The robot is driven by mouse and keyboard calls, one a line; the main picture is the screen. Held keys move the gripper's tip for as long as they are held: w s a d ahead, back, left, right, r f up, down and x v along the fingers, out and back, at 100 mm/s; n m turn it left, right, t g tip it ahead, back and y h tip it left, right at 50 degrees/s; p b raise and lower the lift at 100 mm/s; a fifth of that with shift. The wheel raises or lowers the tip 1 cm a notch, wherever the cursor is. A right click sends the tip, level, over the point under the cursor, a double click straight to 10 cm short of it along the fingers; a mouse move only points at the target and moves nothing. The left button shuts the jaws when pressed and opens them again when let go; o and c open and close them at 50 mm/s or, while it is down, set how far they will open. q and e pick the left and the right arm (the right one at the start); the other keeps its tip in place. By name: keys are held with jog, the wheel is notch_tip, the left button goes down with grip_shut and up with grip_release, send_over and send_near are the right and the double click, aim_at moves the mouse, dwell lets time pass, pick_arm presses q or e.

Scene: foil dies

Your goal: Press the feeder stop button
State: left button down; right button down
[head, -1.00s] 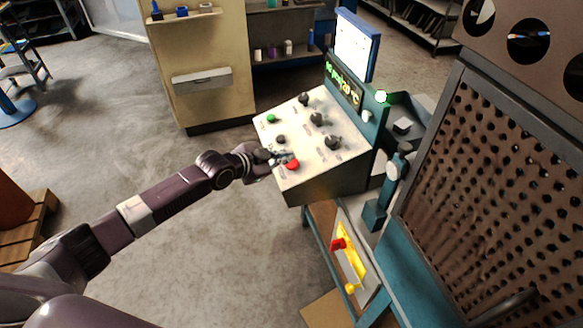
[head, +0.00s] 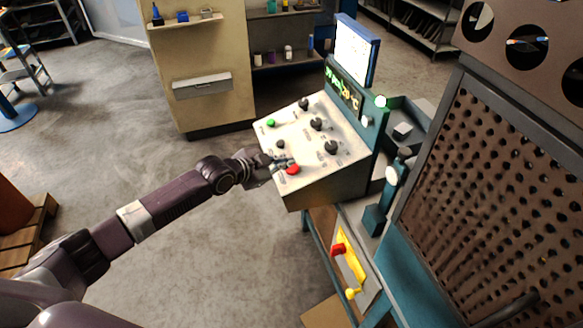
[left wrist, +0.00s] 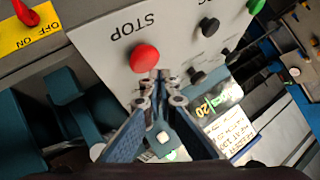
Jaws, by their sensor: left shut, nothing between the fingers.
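The red stop button (head: 293,169) is a round knob at the near left corner of the white sloped control panel (head: 310,151). In the left wrist view the red button (left wrist: 144,58) stands beside the printed word STOP. My left gripper (head: 284,162) is shut and empty, its tips right by the button. In the left wrist view the closed fingertips (left wrist: 160,78) lie just below and right of the button. I cannot tell whether they touch it. My right gripper is not in view.
The panel also carries a green button (head: 271,123) and several black knobs (head: 331,147). A screen (head: 356,50) stands behind it. A yellow plate with a red OFF/ON switch (head: 338,249) is below. A perforated guard (head: 490,190) fills the right.

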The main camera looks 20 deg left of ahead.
pick_arm(q)
jog(key=shift+f, duration=0.15)
jog(key=shift+d+f+b, duration=0.1)
jog(key=shift+f+b, duration=0.2)
jog(key=shift+b, duration=0.1)
jog(key=shift+w+d+f+b, duration=0.1)
jog(key=shift+d+f+b, duration=0.1)
jog(key=shift+f+b, duration=0.35)
dwell(0.9)
jog(key=shift+r, duration=0.15)
jog(key=shift+a+r+p, duration=0.3)
jog(key=shift+r+p, duration=0.5)
jog(key=shift+p, duration=0.05)
jog(key=r+p, duration=0.1)
jog(key=a+r+p, duration=0.1)
jog(key=r, duration=0.1)
jog(key=s+r+p, duration=0.1)
jog(key=p, duration=0.1)
jog(key=shift+a+r, duration=0.15)
jog(key=shift+r, duration=0.25)
